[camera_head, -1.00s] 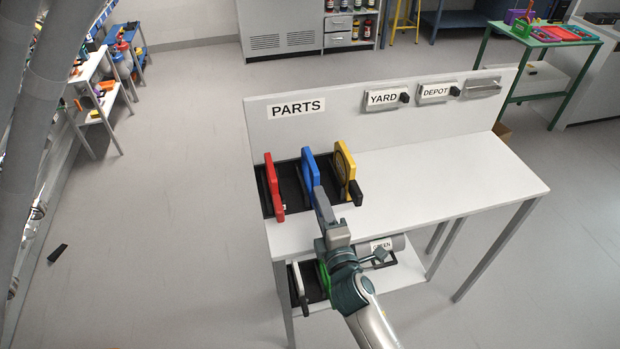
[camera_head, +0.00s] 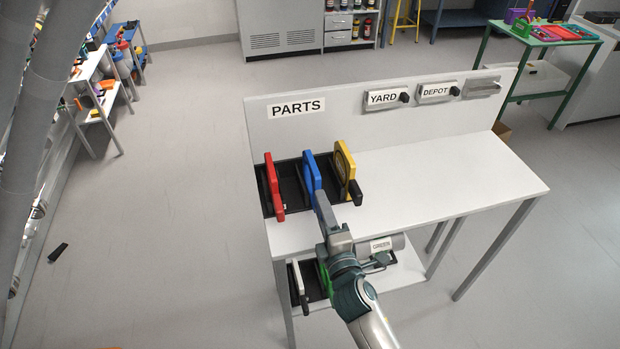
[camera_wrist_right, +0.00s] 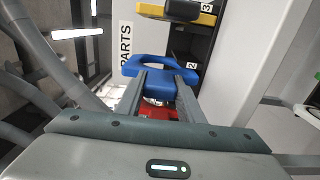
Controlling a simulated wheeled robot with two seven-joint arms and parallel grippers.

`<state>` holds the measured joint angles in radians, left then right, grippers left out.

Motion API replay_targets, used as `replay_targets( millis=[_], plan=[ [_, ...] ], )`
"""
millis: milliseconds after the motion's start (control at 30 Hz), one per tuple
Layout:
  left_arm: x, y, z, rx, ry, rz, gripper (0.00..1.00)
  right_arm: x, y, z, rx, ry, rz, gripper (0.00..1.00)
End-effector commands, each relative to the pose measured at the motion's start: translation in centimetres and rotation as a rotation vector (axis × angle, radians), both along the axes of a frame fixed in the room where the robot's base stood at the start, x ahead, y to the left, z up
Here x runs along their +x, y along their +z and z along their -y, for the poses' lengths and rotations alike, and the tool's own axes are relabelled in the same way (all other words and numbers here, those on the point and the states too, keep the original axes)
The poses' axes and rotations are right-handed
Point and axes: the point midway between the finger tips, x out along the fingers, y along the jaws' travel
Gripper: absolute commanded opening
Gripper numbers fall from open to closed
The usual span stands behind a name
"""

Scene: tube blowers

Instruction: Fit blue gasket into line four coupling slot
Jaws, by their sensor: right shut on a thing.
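The blue gasket (camera_head: 311,172) stands upright in the black rack (camera_head: 289,184) on the white table, between a red gasket (camera_head: 273,183) and a yellow gasket (camera_head: 345,168). My right gripper (camera_head: 320,197) reaches it from the near side. In the right wrist view, the fingers of my right gripper (camera_wrist_right: 163,84) are shut on the near part of the blue gasket (camera_wrist_right: 150,62). Whether the gasket is clear of the rack floor cannot be told. My left gripper is out of view. No slot marked line four shows.
The PARTS table (camera_head: 450,185) is bare right of the rack. Its back panel (camera_head: 340,118) carries PARTS, YARD and DEPOT labels. A lower shelf (camera_head: 398,276) holds a grey cylinder and another black rack. Large grey tubes (camera_head: 38,130) cross the left edge. Open floor (camera_head: 170,230) lies left.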

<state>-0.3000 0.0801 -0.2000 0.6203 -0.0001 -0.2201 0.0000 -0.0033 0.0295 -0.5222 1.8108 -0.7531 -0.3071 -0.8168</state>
Motion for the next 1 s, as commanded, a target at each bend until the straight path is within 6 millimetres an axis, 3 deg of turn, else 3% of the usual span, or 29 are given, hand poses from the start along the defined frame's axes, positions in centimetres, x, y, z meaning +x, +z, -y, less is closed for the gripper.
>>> replay_targets(
  millis=[1000],
  plan=[
    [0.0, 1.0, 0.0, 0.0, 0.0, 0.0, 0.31, -5.1, 0.1, 1.7, 0.001, 0.0, 0.0, 0.1]
  ],
)
